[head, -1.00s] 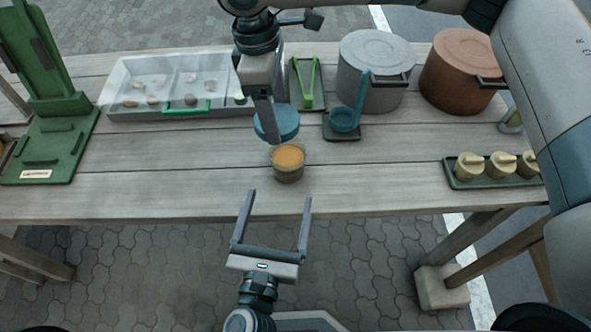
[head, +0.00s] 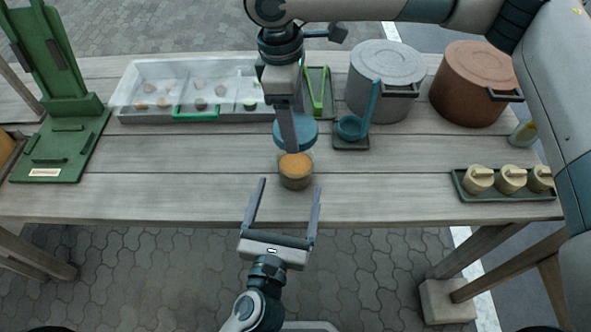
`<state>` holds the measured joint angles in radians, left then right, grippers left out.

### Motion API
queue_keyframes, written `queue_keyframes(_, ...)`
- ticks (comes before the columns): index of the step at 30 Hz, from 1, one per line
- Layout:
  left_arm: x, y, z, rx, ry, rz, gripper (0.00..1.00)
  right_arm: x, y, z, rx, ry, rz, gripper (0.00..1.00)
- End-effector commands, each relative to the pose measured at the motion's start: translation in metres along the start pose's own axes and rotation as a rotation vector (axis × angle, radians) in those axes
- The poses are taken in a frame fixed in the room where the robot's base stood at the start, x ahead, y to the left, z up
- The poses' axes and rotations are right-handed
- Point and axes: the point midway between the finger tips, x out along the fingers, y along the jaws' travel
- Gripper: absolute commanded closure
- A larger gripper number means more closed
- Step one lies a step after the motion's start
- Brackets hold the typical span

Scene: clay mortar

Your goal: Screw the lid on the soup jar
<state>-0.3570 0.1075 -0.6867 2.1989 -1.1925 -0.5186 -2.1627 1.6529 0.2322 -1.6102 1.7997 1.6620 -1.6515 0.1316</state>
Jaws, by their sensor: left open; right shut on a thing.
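The soup jar (head: 295,180) is a small glass jar of orange soup standing upright and uncovered on the wooden table. My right gripper (head: 290,140) comes down from above and is shut on the blue lid (head: 300,131). It holds the lid just above and slightly behind the jar's mouth, apart from it. My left gripper (head: 290,185) is open and empty. Its two fingers point at the jar from the table's front edge, with the jar a little beyond the tips.
Behind stand a clear-lidded tray (head: 122,110), green tongs (head: 316,95), a blue ladle on a rest (head: 352,127), a grey pot (head: 385,75) and a brown pot (head: 472,85). A green stand (head: 62,150) is left; a tray of yellowish pieces (head: 470,195) is right. Table around the jar is clear.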

Motion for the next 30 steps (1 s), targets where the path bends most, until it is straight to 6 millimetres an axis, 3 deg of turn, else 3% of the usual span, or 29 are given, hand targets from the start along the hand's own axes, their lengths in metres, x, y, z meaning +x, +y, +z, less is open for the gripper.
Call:
queue_keyframes(9, 0.052, 0.000, 0.001, 0.000, -0.003, 0.001, 0.16, 0.000, 0.000, 0.000, 0.000, 0.000, 0.000, 0.54)
queue_keyframes(15, 0.075, 0.001, 0.000, 0.002, -0.001, 0.001, 0.16, 0.000, 0.000, 0.000, 0.000, 0.000, 0.000, 0.54)
queue_keyframes(30, 0.085, 0.000, 0.000, 0.000, 0.001, 0.001, 0.16, 0.000, 0.000, 0.000, 0.000, 0.000, 0.000, 0.54)
